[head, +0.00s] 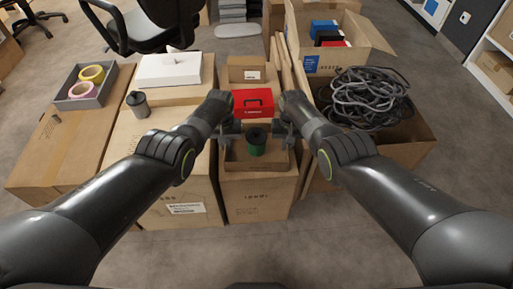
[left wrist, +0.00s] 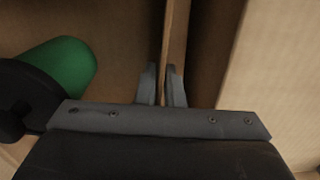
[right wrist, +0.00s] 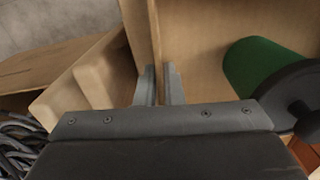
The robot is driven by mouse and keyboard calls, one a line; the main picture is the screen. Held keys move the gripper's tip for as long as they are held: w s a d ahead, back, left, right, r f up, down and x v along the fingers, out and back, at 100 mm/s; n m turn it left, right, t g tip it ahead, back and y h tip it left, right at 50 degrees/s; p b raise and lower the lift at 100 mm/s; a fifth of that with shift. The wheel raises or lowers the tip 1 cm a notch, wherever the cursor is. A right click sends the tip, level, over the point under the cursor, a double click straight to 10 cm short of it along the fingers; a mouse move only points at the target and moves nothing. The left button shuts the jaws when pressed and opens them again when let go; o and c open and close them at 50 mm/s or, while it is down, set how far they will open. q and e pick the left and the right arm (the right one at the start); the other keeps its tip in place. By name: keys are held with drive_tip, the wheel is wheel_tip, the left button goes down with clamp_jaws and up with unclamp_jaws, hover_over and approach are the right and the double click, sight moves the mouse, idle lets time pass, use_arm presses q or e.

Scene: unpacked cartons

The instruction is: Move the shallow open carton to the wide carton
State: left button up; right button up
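The shallow open carton (head: 243,164) stands on top of a tall brown carton (head: 257,198) in the middle of the head view. A green spool with a dark end (head: 257,142) sits inside it. My left gripper (left wrist: 161,85) has its fingers around the carton's left wall, closed on it. My right gripper (right wrist: 160,85) has its fingers around the right wall, closed on it. Two cartons to the left look broad: one beside the tall carton (head: 160,165) and one at far left (head: 50,140); I cannot tell which is the wide carton.
A red box (head: 252,103) stands just behind the shallow carton. The left neighbour carries a grey spool (head: 138,104) and a white box (head: 170,69). A grey tray (head: 88,102) with tape rolls is on the far-left carton. Black cable (head: 365,97) fills a carton at right.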

use_arm(q)
clamp_jaws()
use_arm(e)
clamp_jaws()
use_arm(q)
drive_tip(key=shift+r, duration=0.1)
use_arm(e)
drive_tip(key=shift+r, duration=0.1)
